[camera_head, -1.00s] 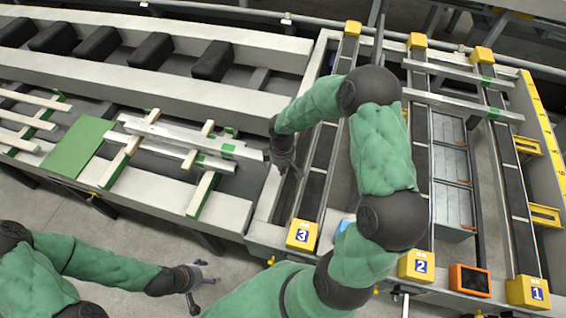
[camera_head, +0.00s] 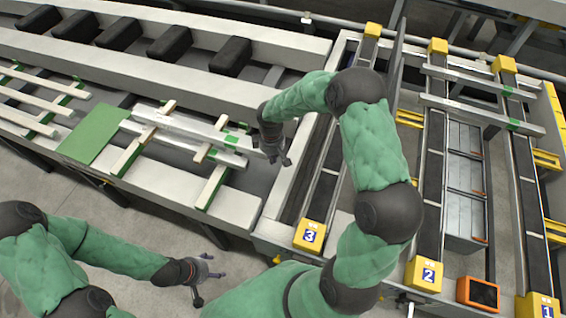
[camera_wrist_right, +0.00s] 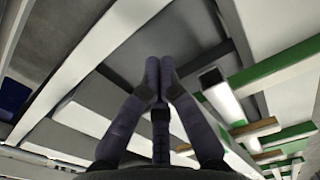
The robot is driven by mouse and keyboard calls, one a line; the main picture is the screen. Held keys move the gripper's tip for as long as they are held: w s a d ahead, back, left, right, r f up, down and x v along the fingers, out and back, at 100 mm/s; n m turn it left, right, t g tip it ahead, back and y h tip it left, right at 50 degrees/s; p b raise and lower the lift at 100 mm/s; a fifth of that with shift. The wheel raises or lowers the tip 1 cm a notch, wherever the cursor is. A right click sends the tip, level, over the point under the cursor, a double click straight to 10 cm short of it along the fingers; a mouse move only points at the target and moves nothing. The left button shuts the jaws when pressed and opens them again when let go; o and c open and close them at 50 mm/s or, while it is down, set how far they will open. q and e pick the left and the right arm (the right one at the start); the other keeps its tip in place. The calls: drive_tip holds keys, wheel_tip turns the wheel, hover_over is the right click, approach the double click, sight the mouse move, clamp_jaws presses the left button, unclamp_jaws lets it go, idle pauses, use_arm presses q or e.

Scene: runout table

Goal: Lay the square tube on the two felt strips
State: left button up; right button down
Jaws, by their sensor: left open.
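Two pale metal tubes lie side by side across light wooden battens at left of centre; I cannot tell which is the task's tube. The upper one (camera_head: 190,125) and lower one (camera_head: 172,139) show green patches near their right ends. A tube's hollow square end (camera_wrist_right: 217,90) shows in the right wrist view. Green strips (camera_wrist_right: 275,66) run beside the battens; I cannot tell if they are the felt strips. My right gripper (camera_head: 281,156) is just right of the tube ends, its fingertips together and empty in its wrist view (camera_wrist_right: 160,62). My left gripper (camera_head: 205,271) is open and empty over the floor.
A green panel (camera_head: 94,134) lies left of the tubes, with more wooden slats (camera_head: 28,100) beyond. Rails with yellow end blocks, such as block 3 (camera_head: 309,236) and block 2 (camera_head: 424,274), stand right. Two metal bars (camera_head: 480,112) cross them. An orange-framed screen (camera_head: 478,292) is at the front.

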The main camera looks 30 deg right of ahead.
drive_tip(key=w+a, duration=0.1)
drive_tip(key=w, duration=0.1)
drive_tip(key=w+a, duration=0.3)
drive_tip(key=w, duration=0.1)
drive_tip(key=shift+w+a+b, duration=0.25)
drive_tip(key=shift+a+b, duration=0.05)
drive_tip(key=shift+b, duration=0.05)
